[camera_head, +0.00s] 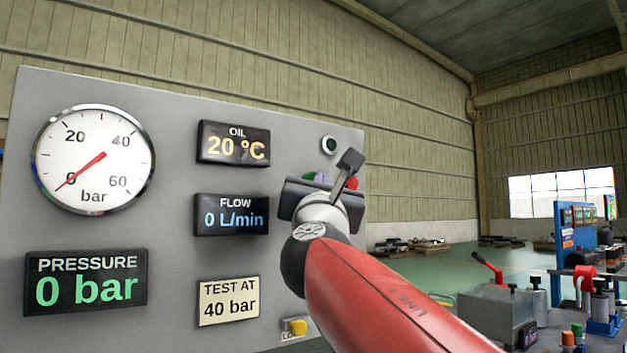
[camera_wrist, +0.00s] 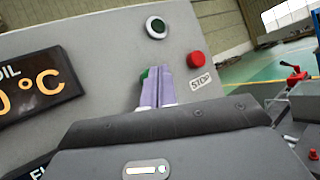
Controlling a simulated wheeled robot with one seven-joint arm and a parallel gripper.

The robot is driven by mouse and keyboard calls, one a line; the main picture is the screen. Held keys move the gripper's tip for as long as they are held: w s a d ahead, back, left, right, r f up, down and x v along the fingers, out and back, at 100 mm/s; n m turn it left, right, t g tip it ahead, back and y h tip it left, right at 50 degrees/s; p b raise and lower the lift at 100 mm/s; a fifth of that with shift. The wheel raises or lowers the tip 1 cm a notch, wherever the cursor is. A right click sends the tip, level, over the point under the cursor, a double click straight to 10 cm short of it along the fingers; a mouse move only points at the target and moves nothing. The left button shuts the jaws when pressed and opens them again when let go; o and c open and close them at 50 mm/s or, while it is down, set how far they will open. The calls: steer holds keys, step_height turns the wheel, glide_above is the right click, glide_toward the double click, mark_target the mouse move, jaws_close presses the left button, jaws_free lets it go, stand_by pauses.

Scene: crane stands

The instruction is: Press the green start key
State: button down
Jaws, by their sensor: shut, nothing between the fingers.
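The green start key (camera_wrist: 143,75) shows as a small green patch on the grey panel (camera_wrist: 100,40), just left of my fingertips in the wrist view. My fingers hide most of it. In the head view a bit of green (camera_head: 329,173) shows behind my gripper (camera_head: 319,178). My gripper (camera_wrist: 158,72) is shut and empty, its purple fingers pointing at the panel. I cannot tell whether the fingertips touch the key. The pressure display (camera_head: 86,282) reads 0 bar and the flow display (camera_head: 231,215) reads 0 L/min.
A red stop button (camera_wrist: 195,60) with a STOP label (camera_wrist: 200,82) sits right of my fingers. A dark round lamp (camera_wrist: 156,27) is above them. A yellow knob (camera_head: 298,327) is low on the panel. Benches with equipment (camera_head: 497,303) stand at the right.

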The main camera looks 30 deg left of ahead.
steer(key=shift+w+a, duration=0.3)
steer(key=shift+a, duration=0.25)
stand_by(0.8)
stand_by(0.3)
steer(key=shift+s+d, duration=0.45)
steer(key=shift+d, duration=0.35)
steer(key=shift+d+b, duration=0.1)
steer(key=shift+b, duration=0.25)
steer(key=shift+s+d+b, duration=0.3)
steer(key=shift+s+d, duration=0.1)
steer(key=shift+d, duration=0.3)
steer(key=shift+s+d+b, duration=0.3)
steer(key=shift+s+d, duration=0.05)
steer(key=shift+d, duration=0.4)
steer(key=shift+s+d+b, duration=0.3)
steer(key=shift+s+d, duration=0.1)
steer(key=shift+d, duration=0.3)
